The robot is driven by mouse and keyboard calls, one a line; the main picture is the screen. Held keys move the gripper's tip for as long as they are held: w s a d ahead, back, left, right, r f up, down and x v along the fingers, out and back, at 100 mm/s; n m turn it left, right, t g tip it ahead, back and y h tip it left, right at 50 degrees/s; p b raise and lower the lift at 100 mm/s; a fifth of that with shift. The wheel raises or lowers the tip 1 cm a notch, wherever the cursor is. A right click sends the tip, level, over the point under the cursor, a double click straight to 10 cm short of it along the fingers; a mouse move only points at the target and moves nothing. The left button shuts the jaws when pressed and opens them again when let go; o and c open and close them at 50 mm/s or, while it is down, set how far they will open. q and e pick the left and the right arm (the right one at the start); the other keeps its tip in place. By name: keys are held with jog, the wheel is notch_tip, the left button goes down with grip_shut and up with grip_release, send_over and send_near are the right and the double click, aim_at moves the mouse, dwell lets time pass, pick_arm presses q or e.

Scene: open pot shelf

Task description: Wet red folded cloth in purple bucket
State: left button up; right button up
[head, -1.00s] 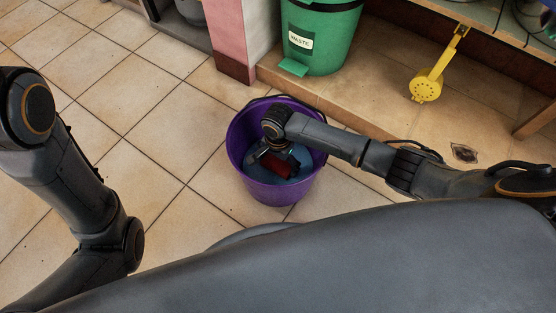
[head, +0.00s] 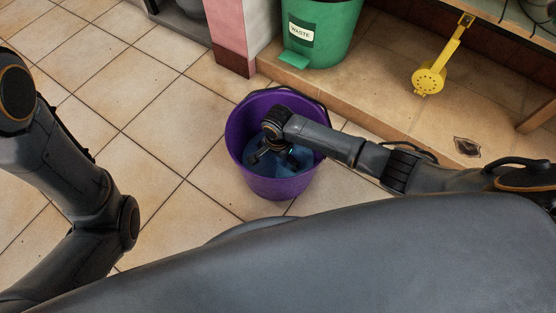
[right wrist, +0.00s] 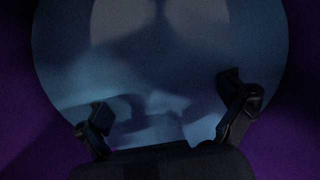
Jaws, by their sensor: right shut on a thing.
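The purple bucket (head: 275,188) stands upright on the tiled floor with blue-looking water (head: 293,172) in it. Its purple wall also shows in the right wrist view (right wrist: 18,60), around the water (right wrist: 160,65). My right gripper (head: 270,155) points down inside the bucket, at the water. The cloth itself is hidden now, below the surface and under the gripper. My left arm is at the left edge of the head view, but its gripper is out of view.
A green waste bin (head: 318,35) stands on a low tiled step behind the bucket, beside a pink pillar (head: 230,30). A dark drain hole (head: 467,147) is at the right. Floor left of the bucket is clear.

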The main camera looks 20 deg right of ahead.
jog(key=shift+f+b, duration=0.35)
jog(key=shift+f, duration=0.3)
dwell(0.9)
dwell(0.6)
